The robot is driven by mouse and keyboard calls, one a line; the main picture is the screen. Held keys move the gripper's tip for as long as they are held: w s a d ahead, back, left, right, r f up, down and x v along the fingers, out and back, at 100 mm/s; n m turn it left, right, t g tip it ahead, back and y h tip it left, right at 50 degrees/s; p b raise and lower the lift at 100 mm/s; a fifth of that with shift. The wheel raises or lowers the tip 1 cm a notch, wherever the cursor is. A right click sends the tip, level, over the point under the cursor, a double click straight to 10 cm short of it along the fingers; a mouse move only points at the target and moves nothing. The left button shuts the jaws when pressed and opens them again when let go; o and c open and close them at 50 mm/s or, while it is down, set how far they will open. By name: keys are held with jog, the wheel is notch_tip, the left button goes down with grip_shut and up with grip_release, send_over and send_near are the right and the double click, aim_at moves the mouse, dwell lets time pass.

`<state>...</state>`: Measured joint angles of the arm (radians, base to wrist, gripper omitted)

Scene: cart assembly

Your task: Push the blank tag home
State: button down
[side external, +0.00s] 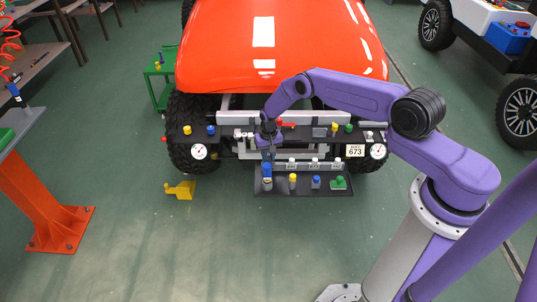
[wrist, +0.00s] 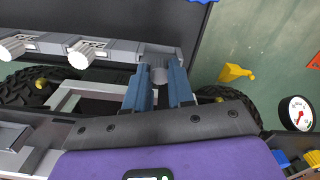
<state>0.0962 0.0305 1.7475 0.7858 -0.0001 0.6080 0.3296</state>
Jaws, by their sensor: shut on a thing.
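My gripper (wrist: 158,78) is shut on a grey ribbed knob, which I take to be that of the blank tag (wrist: 158,62), at the end of a light rail (wrist: 120,48). The tag's face is mostly hidden by the knob and fingers, so I cannot tell how deep it sits. In the side external view my gripper (side external: 267,158) points down at the left end of the rail, and the tag is hidden there. Several labelled tags with pale knobs (wrist: 82,53) sit along the same rail.
A dark shelf (side external: 300,192) in front of the rail carries yellow (side external: 293,181), blue-grey (side external: 316,182) and green (side external: 338,183) pieces. A number plate (side external: 355,151) and gauges (side external: 198,151) flank it on the cart's front.

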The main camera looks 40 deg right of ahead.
jog(key=shift+f, duration=0.25)
jog(key=shift+f, duration=0.3)
jog(key=c, duration=0.9)
grip_release()
notch_tip(320, 180, up, 17)
jog(key=shift+r, duration=0.15)
jog(key=shift+a, duration=0.1)
